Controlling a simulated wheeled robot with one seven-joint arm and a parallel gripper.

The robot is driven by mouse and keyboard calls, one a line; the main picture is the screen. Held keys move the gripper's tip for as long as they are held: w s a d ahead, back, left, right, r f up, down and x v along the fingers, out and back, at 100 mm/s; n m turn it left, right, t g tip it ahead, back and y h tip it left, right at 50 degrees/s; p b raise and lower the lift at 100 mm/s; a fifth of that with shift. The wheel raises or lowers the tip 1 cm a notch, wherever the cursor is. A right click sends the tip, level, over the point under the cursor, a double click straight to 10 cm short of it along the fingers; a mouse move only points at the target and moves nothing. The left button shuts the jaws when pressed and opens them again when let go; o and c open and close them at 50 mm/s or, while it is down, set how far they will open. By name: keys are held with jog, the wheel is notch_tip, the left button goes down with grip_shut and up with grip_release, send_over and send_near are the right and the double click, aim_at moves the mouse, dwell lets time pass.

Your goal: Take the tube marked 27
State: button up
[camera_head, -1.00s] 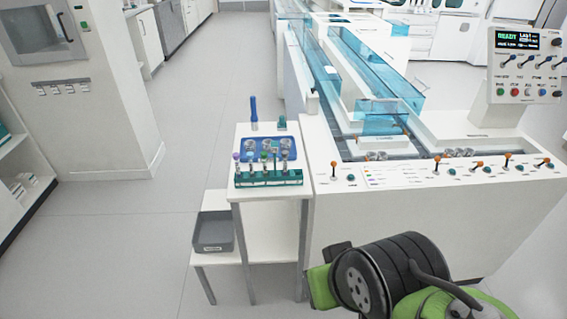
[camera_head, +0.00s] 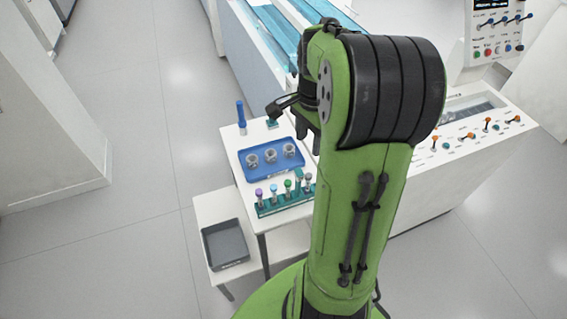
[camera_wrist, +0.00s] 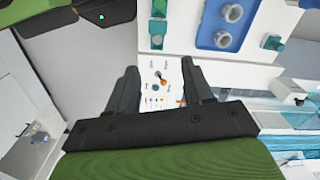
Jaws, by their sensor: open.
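Several capped tubes stand upright in a green rack (camera_head: 264,211) at the front of the small white table in the head view. Their caps include a purple one (camera_head: 259,191), a blue one (camera_head: 273,188), a green one (camera_head: 288,183) and a grey one (camera_head: 308,177). No number can be read, so I cannot tell which tube is marked 27. My gripper (camera_wrist: 158,72) is open, with nothing between its fingers in the wrist view. In the head view it hangs above the table's right side, behind the rack, partly hidden by my arm.
A blue tray (camera_head: 252,174) with several metal cups lies behind the rack. A blue upright object (camera_head: 241,114) stands at the table's back. A grey bin (camera_head: 226,262) sits on a lower shelf at left. The control panel (camera_head: 478,140) adjoins on the right. Floor at left is clear.

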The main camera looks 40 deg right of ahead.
aim_at(308, 176)
jog(key=f+b, duration=0.1)
jog(key=f, duration=0.4)
jog(key=f+b, duration=0.2)
jog(key=f, duration=0.3)
jog(key=f+b, duration=0.2)
jog(key=f, duration=0.4)
jog(key=shift+s+d, duration=0.1)
jog(key=shift+s, duration=0.2)
jog(key=shift+r, duration=0.15)
jog(key=shift+c, duration=0.3)
jog(key=c, duration=0.8)
